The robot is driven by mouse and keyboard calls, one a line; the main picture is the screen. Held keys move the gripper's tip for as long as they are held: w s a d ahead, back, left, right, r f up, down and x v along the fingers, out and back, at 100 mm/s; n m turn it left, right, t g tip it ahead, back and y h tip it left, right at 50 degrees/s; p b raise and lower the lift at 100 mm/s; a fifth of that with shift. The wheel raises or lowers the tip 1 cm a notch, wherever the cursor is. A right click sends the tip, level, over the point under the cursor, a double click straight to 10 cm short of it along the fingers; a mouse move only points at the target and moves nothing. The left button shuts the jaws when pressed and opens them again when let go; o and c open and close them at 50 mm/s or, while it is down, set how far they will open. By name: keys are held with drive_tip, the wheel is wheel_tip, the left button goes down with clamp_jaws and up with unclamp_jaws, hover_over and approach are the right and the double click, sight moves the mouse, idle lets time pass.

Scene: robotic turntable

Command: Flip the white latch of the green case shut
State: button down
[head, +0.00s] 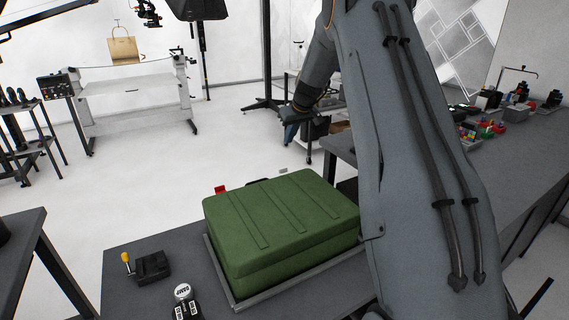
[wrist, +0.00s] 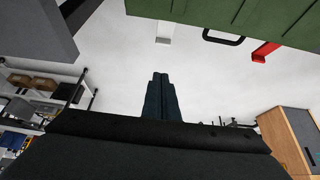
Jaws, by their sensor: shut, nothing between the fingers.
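The green case (head: 280,220) lies closed on a grey tray on the table in the head view. Its edge also shows at the top of the wrist view (wrist: 260,20). The white latch (wrist: 165,33) sticks out from the case edge there, looking swung open; it is a small pale piece behind the case in the head view (head: 283,170). My gripper (wrist: 160,76) is shut and empty, its tips below the white latch in the wrist picture and apart from it. My arm hides the right part of the case's surroundings in the head view.
A red latch (wrist: 265,52) and a black handle (wrist: 223,38) also stick out from the same case edge. A black device with a yellow knob (head: 150,266) and a small labelled device (head: 184,300) stand left of the tray (head: 235,295). Open floor lies behind the case.

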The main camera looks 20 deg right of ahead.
drive_tip(key=p, duration=0.2)
hover_over(284, 170)
wheel_tip(284, 170, down, 8)
drive_tip(key=shift+f, duration=0.15)
wheel_tip(284, 170, down, 3)
drive_tip(key=shift+s+f+p, duration=0.1)
drive_tip(key=shift+s+p, duration=0.05)
drive_tip(key=shift+p, duration=0.25)
drive_tip(key=shift+s+f, duration=0.15)
drive_tip(key=shift+f, duration=0.4)
drive_tip(key=shift+w+f+g+b, duration=0.2)
drive_tip(key=shift+g+b, duration=0.35)
drive_tip(key=shift+b, duration=0.25)
drive_tip(key=shift+w+f+g+b, duration=0.1)
drive_tip(key=shift+f+g+b, duration=0.05)
drive_tip(key=shift+g+b, duration=0.55)
